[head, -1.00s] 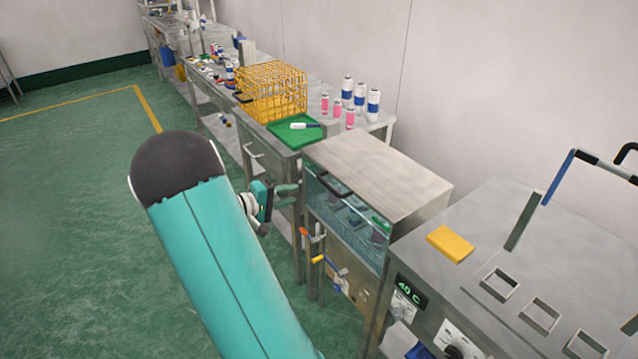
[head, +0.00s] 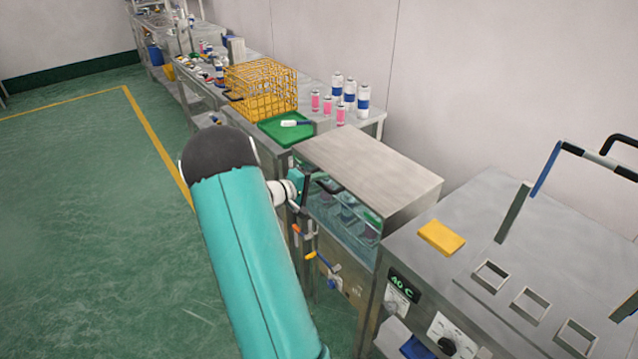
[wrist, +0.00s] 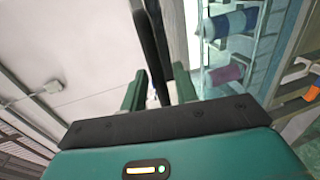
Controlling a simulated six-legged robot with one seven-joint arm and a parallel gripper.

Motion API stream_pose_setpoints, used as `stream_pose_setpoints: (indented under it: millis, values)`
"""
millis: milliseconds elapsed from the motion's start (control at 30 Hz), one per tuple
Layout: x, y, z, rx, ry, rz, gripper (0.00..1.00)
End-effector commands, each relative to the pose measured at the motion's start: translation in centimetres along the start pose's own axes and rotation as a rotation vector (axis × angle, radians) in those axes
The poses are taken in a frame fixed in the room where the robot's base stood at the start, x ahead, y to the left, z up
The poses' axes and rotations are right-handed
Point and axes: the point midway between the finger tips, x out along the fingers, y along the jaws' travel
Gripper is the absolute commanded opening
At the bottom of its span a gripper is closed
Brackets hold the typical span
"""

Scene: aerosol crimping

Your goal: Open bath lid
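The bath is a glass-fronted tank (head: 345,219) with a flat, brushed-metal lid (head: 372,165) lying shut across its top. A black bar handle (head: 327,187) stands out from the lid's front edge. My gripper (head: 304,186) is at the left end of the bath front, close to the handle and partly hidden by my arm. In the wrist view the two green fingers of my gripper (wrist: 159,91) are apart, with the black handle (wrist: 150,40) running between them. I see a gap beside the handle; firm contact cannot be told.
Orange and blue valve levers (head: 303,232) jut from the bath front, below my gripper. A green tray (head: 286,129) and yellow wire basket (head: 262,92) stand behind the bath. A machine with a yellow block (head: 441,237) stands at the right. The floor at left is clear.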

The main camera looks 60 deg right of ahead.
Motion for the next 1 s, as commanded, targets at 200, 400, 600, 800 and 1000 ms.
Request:
stream_pose_setpoints:
  millis: [200,400,600,800,1000]
  values:
    - [0.0,0.0,0.0,0.000,0.000,0.000,0.30]
    - [0.0,0.0,0.0,0.000,-0.001,0.000,0.00]
    - [0.0,0.1,0.0,0.000,-0.001,-0.001,0.00]
    - [-0.1,1.0,0.0,0.004,-0.001,-0.025,0.00]
    - [-0.4,3.6,0.0,0.008,0.000,-0.100,0.00]
